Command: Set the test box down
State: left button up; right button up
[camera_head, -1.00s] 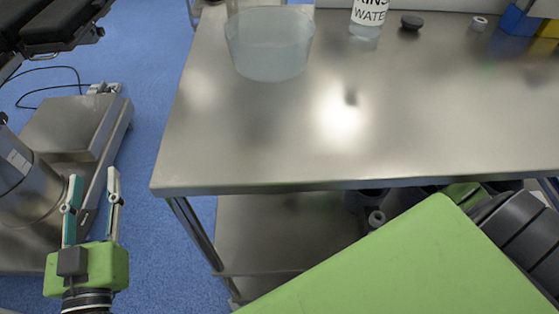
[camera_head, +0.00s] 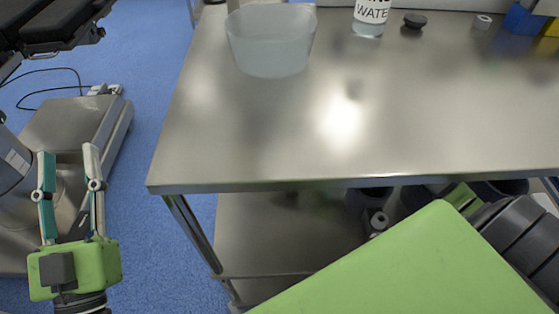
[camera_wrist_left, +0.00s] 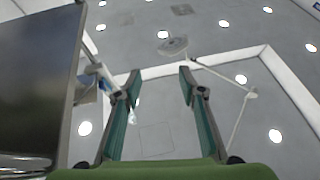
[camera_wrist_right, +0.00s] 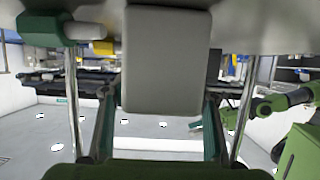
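A pale grey box with rounded corners (camera_wrist_right: 162,60), which I take to be the test box, fills the upper middle of the right wrist view. My right gripper (camera_wrist_right: 158,95) has one finger along each side of it and appears shut on it. The box's upper end in that picture meets a metal surface; I cannot tell whether it rests on it. In the head view the box is hidden, and only a green part near my right gripper shows below the table edge. My left gripper (camera_head: 68,155) is open and empty, left of the table; its spread fingers (camera_wrist_left: 160,85) also show in the left wrist view.
The steel table (camera_head: 240,140) has a lower shelf (camera_head: 265,235) with dark round items (camera_head: 375,220). On top stand a translucent tub (camera_head: 270,45), a water bottle (camera_head: 370,15), a black cap (camera_head: 414,20) and blue bins (camera_head: 525,20). The middle of the tabletop is clear.

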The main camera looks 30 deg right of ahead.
jog(key=shift+r, duration=0.15)
pick_arm(q)
notch_tip(320, 180, down, 11)
jog(key=w+a+g+y+p, duration=0.1)
jog(key=g+y+p, duration=0.1)
jog(key=g, duration=0.3)
jog(key=shift+w+g, duration=0.4)
pick_arm(e)
jog(key=v, duration=1.2)
